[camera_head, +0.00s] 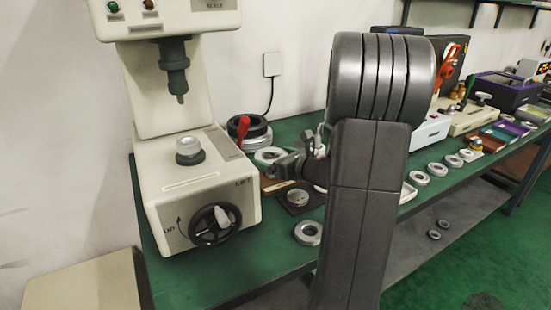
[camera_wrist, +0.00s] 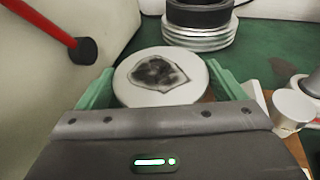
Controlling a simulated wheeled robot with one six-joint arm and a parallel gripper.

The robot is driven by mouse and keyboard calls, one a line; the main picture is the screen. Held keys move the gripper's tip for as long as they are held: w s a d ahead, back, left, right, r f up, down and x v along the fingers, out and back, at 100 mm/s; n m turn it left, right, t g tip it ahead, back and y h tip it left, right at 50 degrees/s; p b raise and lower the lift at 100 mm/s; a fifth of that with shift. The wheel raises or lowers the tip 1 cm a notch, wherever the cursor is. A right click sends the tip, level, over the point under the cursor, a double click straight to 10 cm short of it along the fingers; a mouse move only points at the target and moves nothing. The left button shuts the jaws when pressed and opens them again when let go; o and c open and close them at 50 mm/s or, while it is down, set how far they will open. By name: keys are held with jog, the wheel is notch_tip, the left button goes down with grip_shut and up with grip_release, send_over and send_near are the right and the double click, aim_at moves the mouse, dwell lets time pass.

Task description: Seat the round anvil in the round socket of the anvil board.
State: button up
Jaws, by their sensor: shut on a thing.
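A pale round disc with a dark patch on its top, which looks like the round anvil (camera_wrist: 160,77), sits between the green fingers of my gripper (camera_wrist: 160,90) in the wrist view. My gripper (camera_head: 272,164) is shut on it, and the disc also shows as a pale round top in the head view (camera_head: 268,154). A brown board (camera_head: 270,185) lies below my gripper, partly hidden by it; I cannot tell for sure that it is the anvil board. Its round socket is not visible. A dark plate (camera_head: 300,207) with a round metal piece lies beside it.
The press (camera_head: 195,185) with its handwheel stands left, close to my gripper. A red-handled tool (camera_head: 243,128) and stacked rings (camera_head: 251,133) are behind. A loose ring (camera_head: 308,233) lies in front on the green bench. A metal cylinder (camera_wrist: 293,109) is at right in the wrist view.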

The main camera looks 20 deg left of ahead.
jog(key=shift+f+b, duration=0.3)
jog(key=shift+f, duration=0.1)
dwell(0.5)
jog(key=shift+r+p, duration=0.35)
jog(key=shift+r, duration=0.15)
jog(key=shift+f+b, duration=0.35)
jog(key=shift+f, duration=0.15)
dwell(1.3)
jog(key=shift+r+p, duration=0.35)
jog(key=shift+r, duration=0.15)
jog(key=shift+f+b, duration=0.6)
jog(key=shift+f, duration=0.1)
dwell(0.8)
jog(key=shift+r+p, duration=0.3)
jog(key=shift+p, duration=0.05)
jog(key=shift+r, duration=0.4)
